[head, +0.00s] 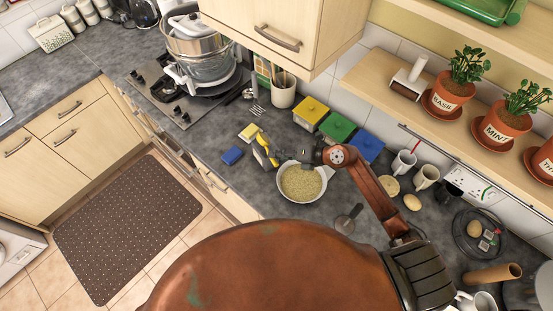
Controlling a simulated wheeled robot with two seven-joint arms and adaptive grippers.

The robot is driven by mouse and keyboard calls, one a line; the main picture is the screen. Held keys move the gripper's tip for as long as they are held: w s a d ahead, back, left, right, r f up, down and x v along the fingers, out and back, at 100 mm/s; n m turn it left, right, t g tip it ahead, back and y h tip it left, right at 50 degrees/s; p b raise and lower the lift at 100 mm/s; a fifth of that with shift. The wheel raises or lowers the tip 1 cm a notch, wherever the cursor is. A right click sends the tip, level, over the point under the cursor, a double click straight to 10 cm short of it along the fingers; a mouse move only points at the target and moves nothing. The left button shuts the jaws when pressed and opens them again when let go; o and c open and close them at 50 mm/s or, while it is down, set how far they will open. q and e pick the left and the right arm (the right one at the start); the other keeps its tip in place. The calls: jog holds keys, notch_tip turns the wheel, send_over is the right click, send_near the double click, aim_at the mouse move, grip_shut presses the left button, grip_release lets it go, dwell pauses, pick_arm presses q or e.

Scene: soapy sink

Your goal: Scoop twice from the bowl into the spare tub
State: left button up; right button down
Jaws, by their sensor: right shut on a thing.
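A white bowl (325,171) full of pale grain stands on the grey counter. Three lidded tubs stand behind: yellow (311,109), green (337,127) and blue (367,147). I cannot tell which container is the spare tub. My left gripper is out of view.
A blue sponge (232,156) and a yellow block (249,132) lie left of the bowl. Mugs (403,163) stand to the right. A shelf with potted herbs (451,92) overhangs the counter's back.

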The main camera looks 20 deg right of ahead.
jog(key=shift+a+r+n+h+p, duration=0.1)
jog(key=shift+r+n+h+p, duration=0.6)
jog(key=shift+h+p, duration=0.8)
jog(key=shift+a+r+n+h+p, duration=0.1)
jog(key=shift+r+n+h+p, duration=0.45)
jog(key=shift+n+h+p, duration=0.85)
jog(key=shift+a+r+n+h+p, duration=0.1)
jog(key=shift+r+n+h+p, duration=0.35)
jog(key=shift+h+p, duration=1.1)
jog(key=shift+r+y+p, duration=0.15)
jog(key=shift+y+p, duration=0.25)
jog(key=shift+y, duration=0.05)
